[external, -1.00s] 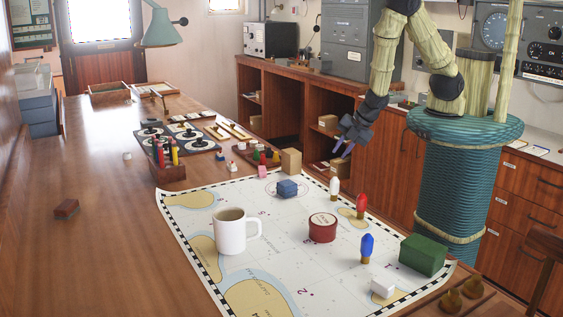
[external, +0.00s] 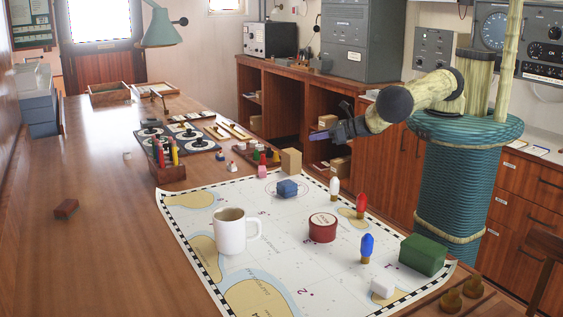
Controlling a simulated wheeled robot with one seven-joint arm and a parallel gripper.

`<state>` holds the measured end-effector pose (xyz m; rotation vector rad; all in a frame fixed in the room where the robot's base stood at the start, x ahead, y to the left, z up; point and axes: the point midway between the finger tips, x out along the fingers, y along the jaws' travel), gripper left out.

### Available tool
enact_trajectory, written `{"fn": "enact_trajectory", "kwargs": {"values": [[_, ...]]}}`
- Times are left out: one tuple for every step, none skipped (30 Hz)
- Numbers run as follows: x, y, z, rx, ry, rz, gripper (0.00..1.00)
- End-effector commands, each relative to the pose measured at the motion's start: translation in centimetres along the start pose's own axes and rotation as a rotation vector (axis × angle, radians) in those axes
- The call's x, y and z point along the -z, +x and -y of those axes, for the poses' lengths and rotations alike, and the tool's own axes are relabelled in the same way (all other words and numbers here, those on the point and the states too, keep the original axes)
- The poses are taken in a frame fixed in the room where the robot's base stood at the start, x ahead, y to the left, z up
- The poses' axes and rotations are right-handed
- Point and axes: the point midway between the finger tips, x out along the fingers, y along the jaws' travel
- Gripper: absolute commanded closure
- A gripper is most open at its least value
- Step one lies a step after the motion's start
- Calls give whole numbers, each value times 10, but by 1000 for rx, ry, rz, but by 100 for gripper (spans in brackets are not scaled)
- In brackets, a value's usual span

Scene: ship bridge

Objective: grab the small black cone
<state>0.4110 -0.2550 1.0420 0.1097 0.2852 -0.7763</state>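My gripper (external: 319,136) hangs in the air beyond the table's right edge, in front of the shelves. Its fingers point left toward the table. The fingers are too small here to tell open from shut, and I see nothing held. I cannot make out the small black cone for certain. Small dark pieces show on a black board with white discs (external: 180,138) toward the far part of the table, but their shapes are too small to tell. A small tray (external: 243,160) of coloured pieces stands right of that board, nearer my gripper.
A wooden holder (external: 170,172) with coloured sticks stands beyond the chart. The table's left side is mostly clear.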

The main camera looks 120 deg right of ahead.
Motion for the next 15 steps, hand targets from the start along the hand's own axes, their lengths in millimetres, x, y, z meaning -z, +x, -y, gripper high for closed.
{"fn": "enact_trajectory", "kwargs": {"values": [[0,0,0,0,1,0,79],[0,0,0,0,2,0,79],[0,0,0,0,3,0,79],[0,0,0,1,3,-1,79],[0,0,0,1,4,-1,79],[0,0,0,1,4,-1,79],[0,1,0,1,5,-1,79],[0,2,0,1,6,-1,79],[0,4,0,0,7,-1,79],[1,7,0,0,8,-1,79],[1,10,0,0,9,0,79],[1,16,0,1,10,0,79],[1,20,0,2,10,1,79],[1,25,0,2,10,1,79],[4,28,-1,-1,9,1,79]]}}
